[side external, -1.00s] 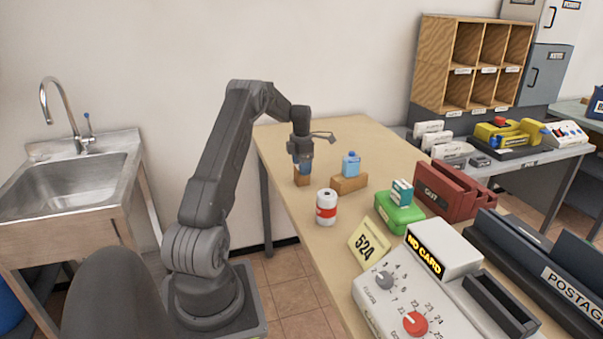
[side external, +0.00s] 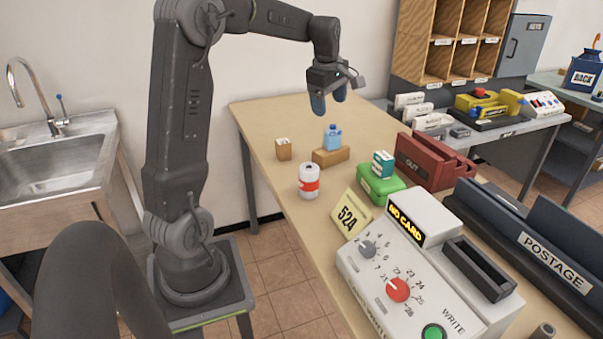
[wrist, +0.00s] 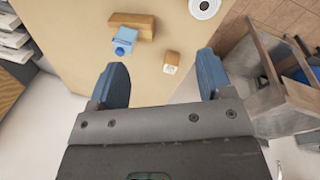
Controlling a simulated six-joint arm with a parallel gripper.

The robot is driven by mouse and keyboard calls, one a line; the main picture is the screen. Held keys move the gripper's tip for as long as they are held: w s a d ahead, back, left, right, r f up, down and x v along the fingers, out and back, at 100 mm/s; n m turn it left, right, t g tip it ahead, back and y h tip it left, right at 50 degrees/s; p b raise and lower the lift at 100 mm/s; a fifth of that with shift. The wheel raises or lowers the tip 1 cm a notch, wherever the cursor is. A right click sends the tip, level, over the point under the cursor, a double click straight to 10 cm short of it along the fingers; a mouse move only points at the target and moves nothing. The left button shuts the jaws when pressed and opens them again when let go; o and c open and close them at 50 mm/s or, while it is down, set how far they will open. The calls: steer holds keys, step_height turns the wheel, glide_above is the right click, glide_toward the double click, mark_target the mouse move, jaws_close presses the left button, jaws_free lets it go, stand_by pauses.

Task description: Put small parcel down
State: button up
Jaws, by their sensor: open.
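The small parcel (side external: 284,149), a little brown box with a pale label on top, stands on the table (side external: 265,115) near its left edge. It also shows in the wrist view (wrist: 171,62), beyond and between my fingertips. My gripper (side external: 329,103) is open and empty, raised well above the table at its back part. Its two blue fingers also show spread apart in the wrist view (wrist: 168,75). The parcel is apart from the gripper.
A larger brown parcel (side external: 330,157) with a blue bottle (side external: 333,137) stands right of the small one. A white and red can (side external: 309,182) stands in front. A green box (side external: 381,187), a red OUT tray (side external: 432,162) and a control box (side external: 425,265) fill the right side. The back of the table is clear.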

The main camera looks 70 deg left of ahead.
steer(key=s+d+r+m+t, duration=0.1)
steer(key=s+d+r+m, duration=0.15)
steer(key=d+m, duration=0.4)
steer(key=s+d+r+m+t, duration=0.1)
steer(key=s+d+m, duration=0.25)
steer(key=d, duration=0.65)
steer(key=s+d+f+m+t+h, duration=0.1)
steer(key=s+d+f+m, duration=0.3)
steer(key=s+d+m, duration=0.7)
steer(key=shift+s+d+f+m+t, duration=0.15)
steer(key=shift+s+m+t, duration=0.4)
steer(key=shift+m, duration=0.45)
